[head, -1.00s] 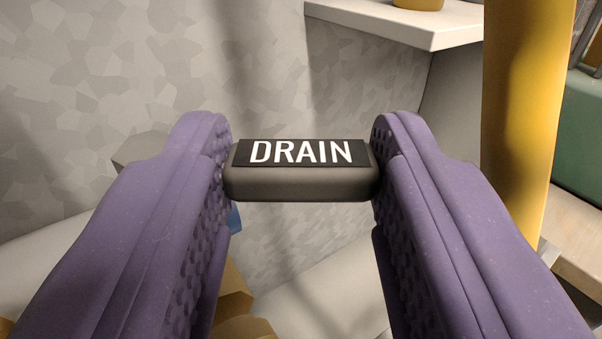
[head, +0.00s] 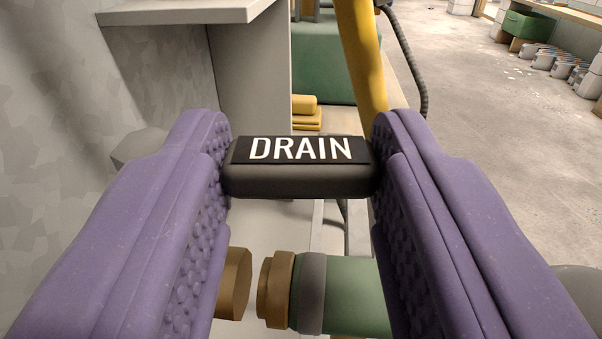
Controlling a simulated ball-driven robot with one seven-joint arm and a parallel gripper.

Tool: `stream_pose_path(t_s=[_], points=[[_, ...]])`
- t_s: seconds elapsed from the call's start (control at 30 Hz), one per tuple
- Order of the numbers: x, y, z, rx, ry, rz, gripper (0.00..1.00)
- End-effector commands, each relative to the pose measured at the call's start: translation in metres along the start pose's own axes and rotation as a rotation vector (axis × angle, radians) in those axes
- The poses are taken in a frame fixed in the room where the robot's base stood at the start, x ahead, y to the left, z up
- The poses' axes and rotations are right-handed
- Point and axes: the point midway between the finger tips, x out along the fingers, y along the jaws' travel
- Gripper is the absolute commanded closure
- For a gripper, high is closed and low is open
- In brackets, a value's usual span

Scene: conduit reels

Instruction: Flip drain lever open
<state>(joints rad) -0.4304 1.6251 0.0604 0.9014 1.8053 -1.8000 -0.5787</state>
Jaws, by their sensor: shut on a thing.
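The drain lever (head: 300,180) is a dark grey bar with a black label reading DRAIN in white letters. It lies crosswise in the middle of the head view. My gripper (head: 301,160) has two purple fingers with dimpled inner pads, and it is shut on the lever, one pad against each end. The rest of the lever and its pivot are hidden or out of view. Below the lever, a brass fitting (head: 235,285) and a green cylinder (head: 350,290) with a grey band and brass end show between the fingers.
A mottled grey wall (head: 60,120) is on the left, with a pale shelf (head: 185,12) at the top. A yellow post (head: 361,55) and a green box (head: 322,65) stand beyond the lever. Open concrete floor (head: 480,110) lies to the right, with several stacked items along its far side.

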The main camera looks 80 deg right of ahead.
Motion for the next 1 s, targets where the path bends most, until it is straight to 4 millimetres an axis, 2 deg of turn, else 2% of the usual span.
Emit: stream_pose_path(t_s=[0.3,0.8,0.83,0.93,1.0], points=[[-0.0043,-0.0012,0.0009,0.000,0.001,0.106,0.87],[-0.0049,-0.0017,0.0001,0.000,0.002,0.124,0.87],[-0.0048,-0.0017,0.0001,0.000,0.002,0.124,0.54],[-0.0049,-0.0018,0.0000,0.000,0.002,0.123,0.31],[-0.0048,-0.0019,-0.0001,0.001,0.002,0.123,0.31]])
